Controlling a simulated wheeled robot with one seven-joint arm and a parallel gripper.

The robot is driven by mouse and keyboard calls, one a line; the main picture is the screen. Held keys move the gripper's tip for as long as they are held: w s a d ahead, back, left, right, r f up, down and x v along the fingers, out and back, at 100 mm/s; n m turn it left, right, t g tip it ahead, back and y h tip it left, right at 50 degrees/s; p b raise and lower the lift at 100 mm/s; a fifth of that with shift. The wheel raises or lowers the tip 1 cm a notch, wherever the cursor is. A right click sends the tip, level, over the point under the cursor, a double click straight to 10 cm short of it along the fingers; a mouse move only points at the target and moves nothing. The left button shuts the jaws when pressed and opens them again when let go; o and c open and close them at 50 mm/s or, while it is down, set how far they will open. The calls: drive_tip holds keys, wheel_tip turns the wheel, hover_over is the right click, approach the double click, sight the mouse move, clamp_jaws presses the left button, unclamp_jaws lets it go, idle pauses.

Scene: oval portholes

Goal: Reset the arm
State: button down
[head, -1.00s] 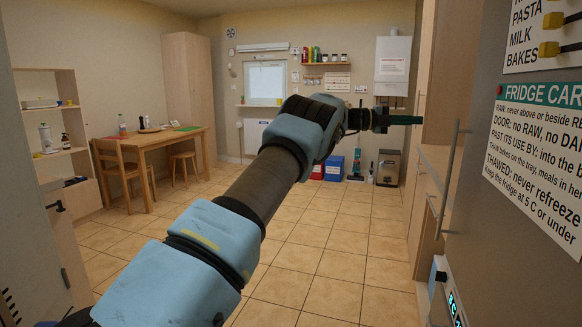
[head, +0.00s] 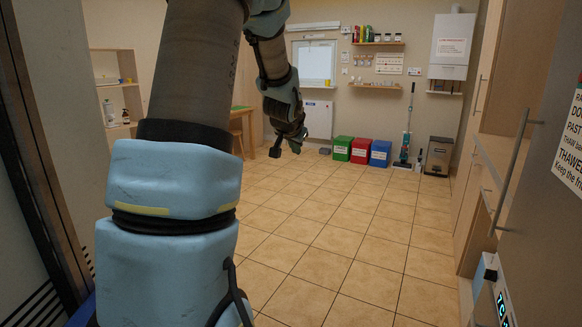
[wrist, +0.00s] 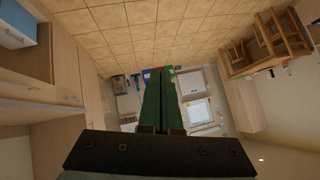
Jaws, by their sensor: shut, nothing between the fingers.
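My arm fills the left and middle of the head view; its upper part runs out of the top edge and the forearm hangs down from there.
A grey door with a bar handle (head: 511,170) stands close on the right. Green (head: 342,148), red (head: 361,151) and blue bins (head: 380,153) stand by the far wall, with a steel pedal bin (head: 438,156) to their right. The tiled floor (head: 340,240) is clear.

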drive_tip(key=s+a+f+n+g, duration=0.1)
drive_tip(key=s+a+f+g, duration=0.1)
drive_tip(key=s, duration=0.8)
drive_tip(key=s+a+f+n+g+y, duration=0.1)
drive_tip(key=s+a+f+n+g, duration=0.1)
drive_tip(key=s, duration=0.8)
drive_tip(key=s+a+f+n+g, duration=0.2)
drive_tip(key=s+a+f+g, duration=0.2)
drive_tip(key=s, duration=0.6)
drive_tip(key=shift+f+y, duration=0.3)
drive_tip(key=shift+f, duration=0.65)
